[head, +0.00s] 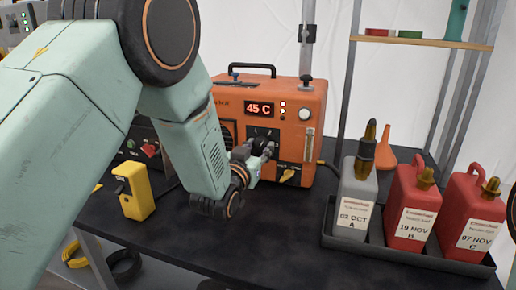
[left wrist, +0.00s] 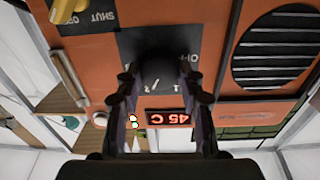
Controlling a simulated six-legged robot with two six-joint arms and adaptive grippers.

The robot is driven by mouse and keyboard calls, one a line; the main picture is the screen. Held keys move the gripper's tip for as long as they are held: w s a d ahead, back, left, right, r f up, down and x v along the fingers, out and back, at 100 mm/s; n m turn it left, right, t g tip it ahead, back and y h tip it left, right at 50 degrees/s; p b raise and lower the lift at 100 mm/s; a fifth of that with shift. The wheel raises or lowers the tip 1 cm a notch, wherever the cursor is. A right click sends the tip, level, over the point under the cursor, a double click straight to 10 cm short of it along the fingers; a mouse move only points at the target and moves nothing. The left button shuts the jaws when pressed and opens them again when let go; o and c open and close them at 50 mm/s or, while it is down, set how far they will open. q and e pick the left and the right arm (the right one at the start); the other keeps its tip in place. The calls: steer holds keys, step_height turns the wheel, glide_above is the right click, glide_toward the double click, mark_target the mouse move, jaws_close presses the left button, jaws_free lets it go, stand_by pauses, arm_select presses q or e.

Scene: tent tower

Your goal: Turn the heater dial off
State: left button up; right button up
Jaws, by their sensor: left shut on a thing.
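The orange heater (head: 291,100) stands on the dark table with a red display (head: 259,109) reading 45 C. Small lit indicators (head: 283,108) show beside the display. My left gripper (head: 258,148) is at the heater's front panel, below the display. In the left wrist view, which is upside down, the black round heater dial (left wrist: 160,73) sits between my left gripper's fingers (left wrist: 161,88), which are shut on it. The dial's panel has white markings, partly hidden by the dial and fingers. My right gripper is not in view.
A yellow lever (head: 287,175) sits low on the heater, close to my left gripper. A yellow box (head: 136,191) stands at left. A black tray (head: 390,254) holds a grey can (head: 355,205) and red cans (head: 411,205) at right. The front middle of the table is clear.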

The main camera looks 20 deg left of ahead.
arm_select(q)
steer(key=n+p, duration=0.2)
steer(key=n, duration=0.3)
steer(key=shift+r+n, duration=0.1)
steer(key=shift+n, duration=0.3)
steer(key=n+p, duration=0.2)
steer(key=n, duration=0.4)
steer(key=n+p, duration=0.2)
steer(key=n, duration=0.5)
steer(key=n+p, duration=0.1)
steer(key=n, duration=0.4)
steer(key=shift+w+y+p, duration=0.1)
steer(key=shift+y+p, duration=0.2)
steer(key=shift+n, duration=0.3)
steer(key=o, duration=1.2)
steer(key=shift+c, duration=0.2)
steer(key=shift+f, duration=0.2)
